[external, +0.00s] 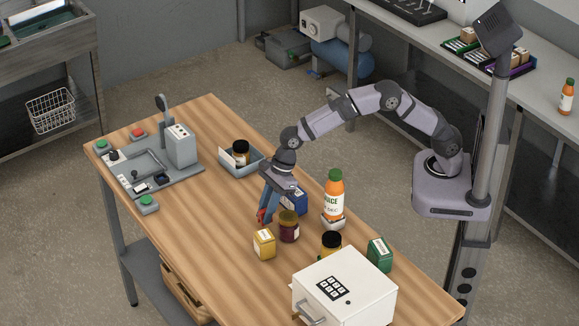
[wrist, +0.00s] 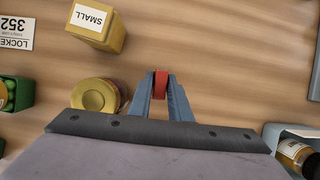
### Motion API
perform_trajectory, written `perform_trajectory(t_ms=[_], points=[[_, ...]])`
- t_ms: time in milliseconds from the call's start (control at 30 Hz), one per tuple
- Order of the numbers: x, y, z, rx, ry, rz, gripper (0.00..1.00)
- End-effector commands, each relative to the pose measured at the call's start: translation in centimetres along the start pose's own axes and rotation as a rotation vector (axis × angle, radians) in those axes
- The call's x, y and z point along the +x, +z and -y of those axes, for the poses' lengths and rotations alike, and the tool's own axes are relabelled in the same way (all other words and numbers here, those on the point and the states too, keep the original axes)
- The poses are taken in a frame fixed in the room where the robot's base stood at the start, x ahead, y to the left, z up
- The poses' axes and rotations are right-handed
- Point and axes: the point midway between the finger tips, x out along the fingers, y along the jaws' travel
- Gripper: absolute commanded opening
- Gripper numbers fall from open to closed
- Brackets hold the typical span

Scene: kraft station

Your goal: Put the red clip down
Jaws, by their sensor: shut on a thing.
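The red clip (wrist: 160,84) is small and sits between the two fingertips of my gripper (wrist: 160,92) in the wrist view. The gripper is shut on it. In the external view my gripper (external: 266,213) points down over the wooden table (external: 205,225), and a bit of red (external: 261,215) shows at its tips. I cannot tell whether the clip touches the table.
A yellow box (external: 264,244), a blue box (external: 295,200) and a juice bottle (external: 334,196) stand close by. A grey bin with a jar (external: 257,165) is behind. A white locker (external: 345,290) stands at the front right. The table left of my gripper is clear.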

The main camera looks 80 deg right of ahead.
Motion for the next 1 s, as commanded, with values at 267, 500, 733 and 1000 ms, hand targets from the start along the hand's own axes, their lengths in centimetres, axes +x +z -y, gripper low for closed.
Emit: perform_trajectory(t_ms=[267, 500, 733, 1000], points=[[1.5, -0.6, 0.0, 0.000, 0.000, 0.001, 0.00], [1.6, -0.7, 0.0, 0.000, 0.000, 0.000, 0.00], [1.6, -0.7, 0.0, 0.000, 0.000, 0.000, 0.36], [1.4, -0.6, 0.0, 0.000, 0.000, 0.001, 0.36]])
